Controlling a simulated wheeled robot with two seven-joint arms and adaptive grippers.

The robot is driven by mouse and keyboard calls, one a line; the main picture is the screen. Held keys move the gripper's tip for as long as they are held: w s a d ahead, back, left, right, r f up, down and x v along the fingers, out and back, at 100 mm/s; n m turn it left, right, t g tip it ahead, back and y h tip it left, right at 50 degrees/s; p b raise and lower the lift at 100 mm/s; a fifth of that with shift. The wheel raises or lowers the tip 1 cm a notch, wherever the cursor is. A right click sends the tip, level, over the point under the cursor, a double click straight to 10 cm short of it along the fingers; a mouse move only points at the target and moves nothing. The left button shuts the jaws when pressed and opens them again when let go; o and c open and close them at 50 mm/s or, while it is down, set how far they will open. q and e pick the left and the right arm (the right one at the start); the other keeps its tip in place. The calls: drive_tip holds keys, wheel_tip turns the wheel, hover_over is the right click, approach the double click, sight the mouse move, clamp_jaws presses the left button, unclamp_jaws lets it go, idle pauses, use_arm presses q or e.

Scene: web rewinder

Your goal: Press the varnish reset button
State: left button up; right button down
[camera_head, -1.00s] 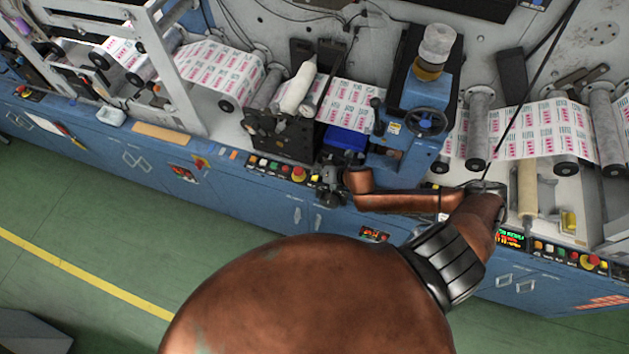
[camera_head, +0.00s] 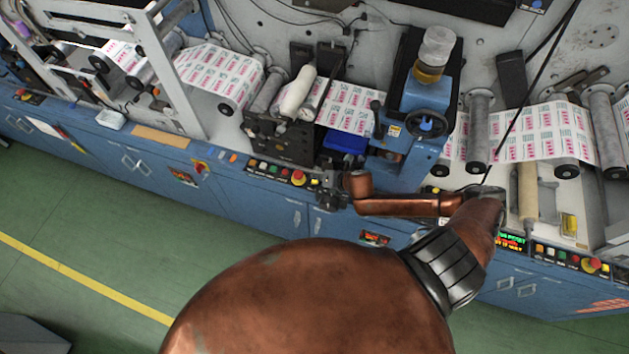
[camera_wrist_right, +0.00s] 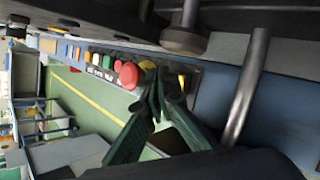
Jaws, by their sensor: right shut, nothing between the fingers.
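My right gripper (camera_head: 323,187) is shut and empty at the right end of a row of small buttons on the blue cabinet front. In the right wrist view its dark green fingertips (camera_wrist_right: 155,88) are together in front of the panel, overlapping its yellow part (camera_wrist_right: 182,80). The red mushroom button (camera_wrist_right: 129,75) is just left of the tips, with green (camera_wrist_right: 106,61) and other buttons beyond it. In the head view that button row (camera_head: 280,172) is partly hidden by the gripper. I cannot tell which is the varnish reset button or whether the tips touch anything. My left gripper is out of view.
A blue press unit with a black handwheel (camera_head: 426,123) stands right of the gripper. A roller block (camera_head: 280,138) sits just above the button row. Another button panel (camera_head: 567,258) lies further right.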

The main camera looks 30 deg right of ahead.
sight(316, 181)
drive_tip(key=shift+f, duration=0.1)
idle(0.5)
drive_tip(key=shift+f, duration=0.3)
drive_tip(key=shift+f+b, duration=0.35)
drive_tip(key=shift+f, duration=0.2)
idle(0.6)
idle(0.4)
drive_tip(key=shift+r+p, duration=0.95)
drive_tip(key=shift+p, duration=0.15)
drive_tip(key=shift+r, duration=0.1)
wheel_tip(316, 181, up, 5)
drive_tip(key=p, duration=0.5)
